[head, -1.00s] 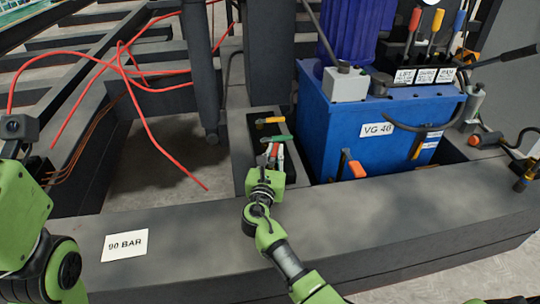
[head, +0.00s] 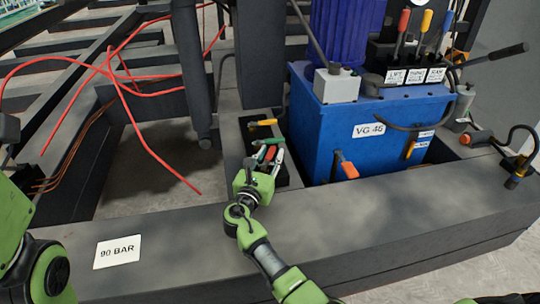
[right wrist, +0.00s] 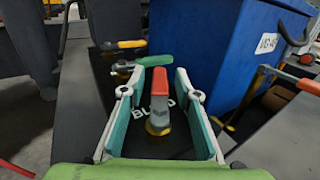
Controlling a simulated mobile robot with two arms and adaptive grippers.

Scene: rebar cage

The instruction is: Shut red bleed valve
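The red bleed valve is a short lever with a red handle (right wrist: 160,82), a grey stem and a brass-coloured base. A partly hidden label on the dark plate lies behind it. My right gripper (right wrist: 158,92) is open, with one teal-lined finger on each side of the red handle, apparently not touching it. In the head view the red handle (head: 270,153) shows small between the fingers of my right gripper (head: 264,160). My left arm shows at the left edge of the head view; its gripper cannot be made out.
A green-handled valve (right wrist: 155,60) and a yellow-handled valve (right wrist: 125,45) stand just beyond the red one. The blue tank (head: 350,110) rises close on the right. An orange-handled lever (head: 348,169) stands at its front. Red hoses (head: 145,140) lie at left.

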